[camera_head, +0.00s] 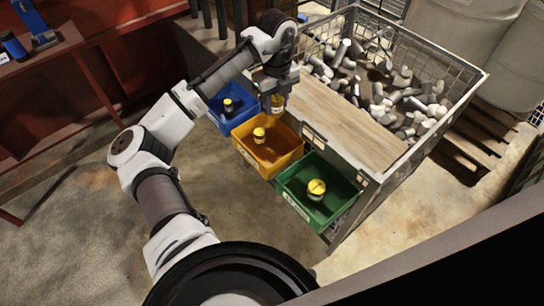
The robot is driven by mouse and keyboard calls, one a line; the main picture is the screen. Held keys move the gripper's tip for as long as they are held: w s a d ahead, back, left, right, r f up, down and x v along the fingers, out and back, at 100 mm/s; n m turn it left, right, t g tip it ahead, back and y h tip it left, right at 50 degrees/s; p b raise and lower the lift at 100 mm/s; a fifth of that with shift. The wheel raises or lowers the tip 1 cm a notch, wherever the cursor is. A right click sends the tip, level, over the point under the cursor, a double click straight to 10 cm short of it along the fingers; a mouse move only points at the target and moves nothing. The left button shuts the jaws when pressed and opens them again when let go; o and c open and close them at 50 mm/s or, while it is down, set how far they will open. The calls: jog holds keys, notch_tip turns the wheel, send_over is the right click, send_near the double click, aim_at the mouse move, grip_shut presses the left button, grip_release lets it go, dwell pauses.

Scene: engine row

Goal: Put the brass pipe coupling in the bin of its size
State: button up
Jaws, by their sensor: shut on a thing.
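My gripper (275,93) is shut on a brass pipe coupling (277,104), small and yellow, partly hidden by the fingers. It appears above the back edge of the yellow bin, close to the wooden board; its exact height is hard to tell. The blue bin (248,125) is on the left, with a small dark and yellow piece inside. The yellow bin (283,163) is in the middle, with a yellow-topped piece (259,135) in it. The green bin (335,213) is on the right, with a larger yellow-topped piece (316,189) in it. Bin labels are too small to read.
A wooden board (345,120) lies behind the bins, at the front of a wire-mesh crate (465,90) full of grey metal pieces. A red bench (40,55) stands at the left. Drums (455,30) and a pallet stand at the back right. The concrete floor in front is clear.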

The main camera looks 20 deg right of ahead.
jog(key=shift+s+a+f, duration=0.1)
jog(key=shift+s, duration=0.1)
notch_tip(320, 180, down, 20)
jog(key=p, duration=0.3)
jog(key=shift+f, duration=0.15)
jog(key=o, duration=1.1)
notch_tip(320, 180, up, 12)
jog(key=shift+r+b, duration=0.2)
jog(key=shift+b, duration=0.65)
